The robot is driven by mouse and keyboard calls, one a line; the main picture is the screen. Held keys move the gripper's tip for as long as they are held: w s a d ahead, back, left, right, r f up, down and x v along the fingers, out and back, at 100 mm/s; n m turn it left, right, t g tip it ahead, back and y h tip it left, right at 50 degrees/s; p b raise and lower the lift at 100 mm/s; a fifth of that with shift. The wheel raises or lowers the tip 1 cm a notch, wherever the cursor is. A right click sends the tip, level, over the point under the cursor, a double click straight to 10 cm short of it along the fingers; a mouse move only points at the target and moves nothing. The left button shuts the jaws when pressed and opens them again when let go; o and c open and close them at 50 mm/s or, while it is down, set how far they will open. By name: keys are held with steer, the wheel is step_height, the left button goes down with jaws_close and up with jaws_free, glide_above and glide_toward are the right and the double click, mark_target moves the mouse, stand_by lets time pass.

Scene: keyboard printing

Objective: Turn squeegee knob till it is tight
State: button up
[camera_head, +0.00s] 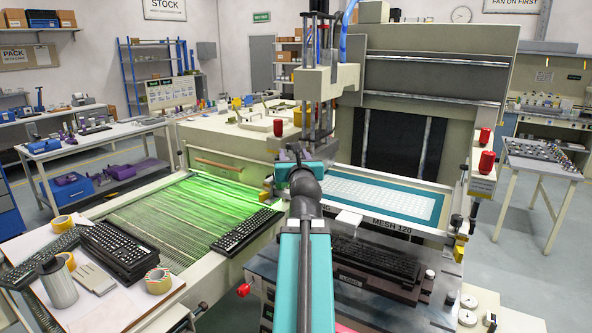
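My arm reaches from the bottom middle up to the squeegee area of the printing machine. My gripper (298,158) is at its far end, small and dark, mostly hidden behind my own wrist, so its fingers cannot be made out. It is just below the upright print head (318,82), in front of the machine. The squeegee knob cannot be picked out; the area around my gripper is covered by my arm. The teal-framed mesh screen (440,216) lies just right of my wrist.
A green-lit conveyor (165,222) with a black keyboard (248,229) lies left. Another keyboard (375,258) sits below the screen. Red knobs (486,162) stand at the right edge of the machine. A table at front left holds keyboards, tape rolls and a metal can (58,283).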

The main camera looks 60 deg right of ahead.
steer(key=shift+s+a+f+b, duration=0.1)
steer(key=shift+s+a+b, duration=0.2)
steer(key=shift+b, duration=0.6)
steer(key=shift+a+b, duration=0.25)
steer(key=shift+b, duration=0.3)
steer(key=shift+b+v, duration=2.25)
steer(key=shift+b, duration=1.45)
